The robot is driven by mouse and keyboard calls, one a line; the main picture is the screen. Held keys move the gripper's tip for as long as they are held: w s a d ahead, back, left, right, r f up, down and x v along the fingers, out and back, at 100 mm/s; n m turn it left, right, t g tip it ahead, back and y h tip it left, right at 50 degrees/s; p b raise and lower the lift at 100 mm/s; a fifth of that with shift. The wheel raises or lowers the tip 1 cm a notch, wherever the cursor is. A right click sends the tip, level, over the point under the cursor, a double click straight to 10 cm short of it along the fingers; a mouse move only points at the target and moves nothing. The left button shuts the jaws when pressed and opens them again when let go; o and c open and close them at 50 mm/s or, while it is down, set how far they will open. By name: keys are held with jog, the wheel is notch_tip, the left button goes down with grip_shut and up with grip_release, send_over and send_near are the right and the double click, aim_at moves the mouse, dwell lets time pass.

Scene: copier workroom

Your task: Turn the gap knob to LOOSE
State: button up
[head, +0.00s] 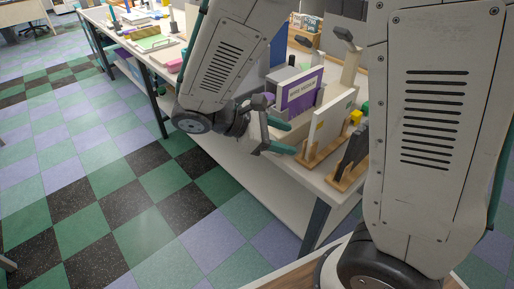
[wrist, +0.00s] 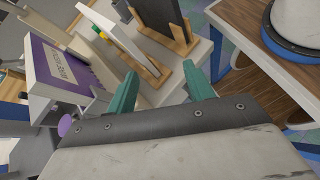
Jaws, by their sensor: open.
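My gripper (head: 283,137) is at the front edge of the bench, with its teal fingers apart and nothing between them. In the wrist view (wrist: 162,85) the two fingers point at the bench top beside wooden stands. A grey machine with a purple labelled panel (head: 302,92) stands just behind the gripper; the panel also shows at left in the wrist view (wrist: 60,68). A small round purple knob (wrist: 66,126) shows at lower left there, apart from the fingers. I cannot read any GAP or LOOSE marking, nor tell the knob's setting.
A white panel (head: 328,125) and a dark panel (head: 353,150) stand upright in wooden stands right of the gripper. Yellow and green blocks (head: 357,116) lie behind them. The bench (head: 235,145) continues left with trays and papers. The checkered floor (head: 130,200) in front is clear.

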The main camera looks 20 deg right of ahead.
jog(key=w+a+f+n+t+h, duration=0.65)
jog(key=a+f+n+t, duration=0.2)
jog(key=f+n, duration=0.25)
jog(key=x, duration=0.7)
jog(key=shift+w+f+y, duration=0.25)
jog(key=shift+w+y, duration=0.05)
jog(key=shift+y, duration=0.15)
jog(key=shift+a, duration=0.15)
jog(key=c, duration=1)
